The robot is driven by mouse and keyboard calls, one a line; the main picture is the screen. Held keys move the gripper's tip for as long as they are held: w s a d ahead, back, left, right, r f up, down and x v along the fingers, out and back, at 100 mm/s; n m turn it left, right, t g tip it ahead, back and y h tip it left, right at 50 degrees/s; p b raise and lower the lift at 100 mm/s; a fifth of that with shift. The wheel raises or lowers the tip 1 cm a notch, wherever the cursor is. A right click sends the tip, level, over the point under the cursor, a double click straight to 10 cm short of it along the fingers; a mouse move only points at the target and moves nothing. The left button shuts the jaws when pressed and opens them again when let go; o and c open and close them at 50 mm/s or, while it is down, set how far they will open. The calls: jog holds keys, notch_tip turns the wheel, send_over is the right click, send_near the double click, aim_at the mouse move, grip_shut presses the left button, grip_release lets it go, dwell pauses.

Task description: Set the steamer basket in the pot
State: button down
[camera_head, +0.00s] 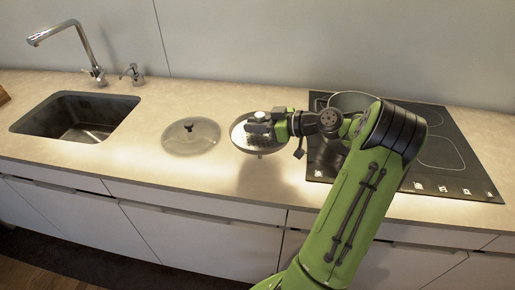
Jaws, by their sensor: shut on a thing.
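The steamer basket (241,138) is a round, perforated metal disc with a knob at its centre. My gripper (260,122) is shut on it at the knob and holds it over the counter, to the left of the cooktop. A shadow lies on the counter below it. The pot (352,100) stands on the cooktop; only part of its rim shows behind my arm, and most of it is hidden.
A glass lid (190,136) lies on the counter left of the basket. The black cooktop (447,160) is at the right. A sink (75,117) with a tall tap (88,55) is at the left. The wall stands behind the counter.

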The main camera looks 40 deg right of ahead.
aim_at(256, 142)
notch_tip(256, 142, down, 5)
jog(key=shift+f+b, duration=0.2)
jog(key=shift+b, duration=0.55)
jog(key=shift+a, duration=0.1)
jog(key=shift+f+b, duration=0.5)
jog(key=shift+b, duration=0.1)
jog(key=shift+f, duration=0.1)
